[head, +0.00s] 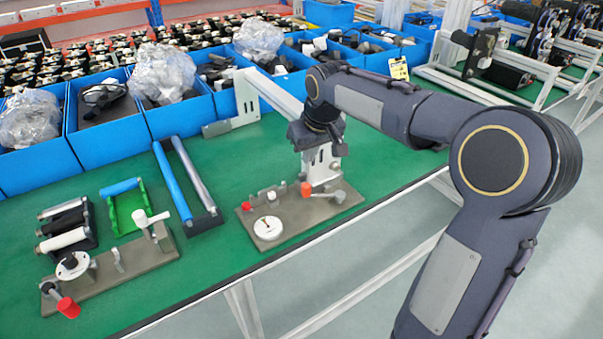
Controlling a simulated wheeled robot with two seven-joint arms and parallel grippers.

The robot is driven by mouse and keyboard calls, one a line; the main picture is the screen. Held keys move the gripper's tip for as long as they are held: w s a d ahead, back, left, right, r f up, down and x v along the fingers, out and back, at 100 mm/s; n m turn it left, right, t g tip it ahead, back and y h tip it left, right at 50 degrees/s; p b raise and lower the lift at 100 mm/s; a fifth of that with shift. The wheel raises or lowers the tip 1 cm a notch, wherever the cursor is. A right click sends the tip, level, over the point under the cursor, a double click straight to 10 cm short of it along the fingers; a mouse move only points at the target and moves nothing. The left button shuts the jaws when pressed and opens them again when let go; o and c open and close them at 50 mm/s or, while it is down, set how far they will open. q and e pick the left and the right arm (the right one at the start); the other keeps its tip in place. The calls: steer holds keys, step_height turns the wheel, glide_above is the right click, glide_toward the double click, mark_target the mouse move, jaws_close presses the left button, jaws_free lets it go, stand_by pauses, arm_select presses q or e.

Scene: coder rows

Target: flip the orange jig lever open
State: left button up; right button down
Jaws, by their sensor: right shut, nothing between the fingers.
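The right jig is a grey-brown base plate (290,222) near the table's front edge, with a white round disc (268,228) on it. An orange knob (306,189), which looks like the lever's end, stands on the plate close to my right gripper. A grey rod with a round end (338,196) lies to its right. My right gripper (320,180) points down over the back of this plate, shut and empty. I cannot tell whether it touches the orange knob. The lever's pivot is partly hidden. My left gripper is not in view.
A second jig plate (135,266) with a red-ended lever (68,307) lies at the left. Roller frames (190,185) and a green holder (128,208) stand behind it. Blue bins (108,147) line the back. A white bracket (245,105) stands behind the right jig.

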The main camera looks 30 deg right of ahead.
mark_target(303, 187)
steer(key=x, duration=1)
steer(key=shift+s+a+n, duration=0.2)
steer(key=shift+s+n, duration=0.2)
steer(key=shift+s+a+n+y+b, duration=0.3)
steer(key=shift+s+n+y, duration=0.1)
steer(key=shift+s+n, duration=0.4)
steer(key=s+n, duration=0.1)
steer(key=n, duration=0.1)
steer(key=s+n+y, duration=0.1)
steer(key=shift+s+a+n+g, duration=0.3)
steer(key=s+n+b, duration=0.1)
steer(key=s+n, duration=0.1)
steer(key=shift+s+n+y, duration=0.2)
steer(key=shift+n+y, duration=0.2)
steer(key=shift+s+d+g, duration=0.1)
steer(key=shift+s+g, duration=0.2)
steer(key=shift+s, duration=0.35)
steer(key=shift+r, duration=0.15)
